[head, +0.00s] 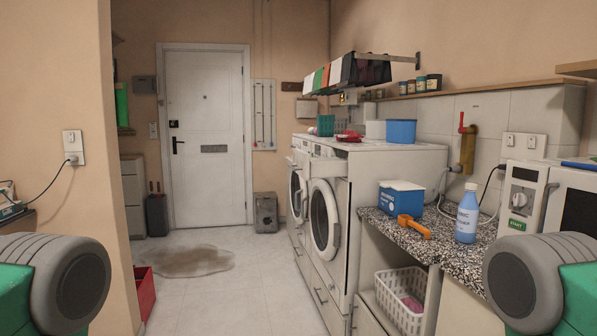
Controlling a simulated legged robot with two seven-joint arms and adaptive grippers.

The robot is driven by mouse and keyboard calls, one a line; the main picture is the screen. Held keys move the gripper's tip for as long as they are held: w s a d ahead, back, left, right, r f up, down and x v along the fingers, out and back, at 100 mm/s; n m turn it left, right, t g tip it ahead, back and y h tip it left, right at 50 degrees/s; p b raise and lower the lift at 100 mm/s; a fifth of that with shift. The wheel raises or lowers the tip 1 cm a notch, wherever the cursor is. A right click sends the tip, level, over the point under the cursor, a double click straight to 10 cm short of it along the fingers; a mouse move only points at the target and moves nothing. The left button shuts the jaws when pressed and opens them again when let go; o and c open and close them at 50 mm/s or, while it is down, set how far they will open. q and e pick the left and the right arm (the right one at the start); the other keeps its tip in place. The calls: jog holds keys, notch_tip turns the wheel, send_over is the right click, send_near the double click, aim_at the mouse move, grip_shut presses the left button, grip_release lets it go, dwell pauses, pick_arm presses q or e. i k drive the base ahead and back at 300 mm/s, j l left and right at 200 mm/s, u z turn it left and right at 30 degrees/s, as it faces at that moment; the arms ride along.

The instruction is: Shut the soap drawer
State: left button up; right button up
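Two white front-loading machines stand side by side right of centre. The nearer machine (343,250) has its round door (323,217) facing the aisle, and the farther machine (296,193) stands behind it. A small pale part at the upper front of the machines seems to stick out, and it may be the soap drawer (299,157). At this distance I cannot tell whether it is open or which machine it belongs to. Neither of my grippers shows; only grey and green parts of my own arms appear at the lower left and right corners.
A speckled counter (450,254) holds a blue bottle (467,213), a blue-and-white box (401,208) and an orange tool (413,227). A white basket (401,299) sits below. The tiled aisle is largely clear, with a brown stain (184,260) and a red bin (144,293) at left.

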aim_at(307, 167)
jog(key=i+j+z, duration=0.85)
jog(key=i, duration=0.15)
jog(key=i+j+z, duration=0.4)
jog(key=j, duration=0.25)
